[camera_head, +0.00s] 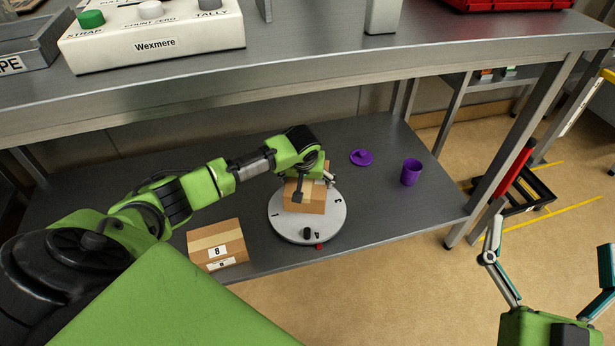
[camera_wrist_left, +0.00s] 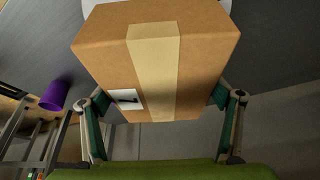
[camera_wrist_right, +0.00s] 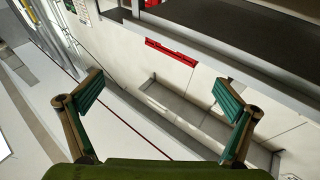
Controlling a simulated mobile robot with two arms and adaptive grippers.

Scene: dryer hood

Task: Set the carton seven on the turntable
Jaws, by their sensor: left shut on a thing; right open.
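My left gripper (camera_head: 312,183) is shut on a brown carton (camera_head: 303,197) with a pale tape strip. The carton is over the round grey turntable (camera_head: 283,222) on the lower shelf; I cannot tell whether it touches the plate. In the left wrist view the carton (camera_wrist_left: 190,60) sits between the fingers, and its white label (camera_wrist_left: 125,99) is too oblique to read. The turntable carries small numbers, a black knob (camera_head: 308,232) and a red marker (camera_head: 319,246). My right gripper (camera_head: 550,262) is open and empty, out past the shelf's right end; its spread fingers also show in the right wrist view (camera_wrist_right: 158,112).
A carton labelled 8 (camera_head: 217,243) stands left of the turntable near the shelf's front edge. A purple cup (camera_head: 411,172) and a purple lid-like disc (camera_head: 361,157) are to the right.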

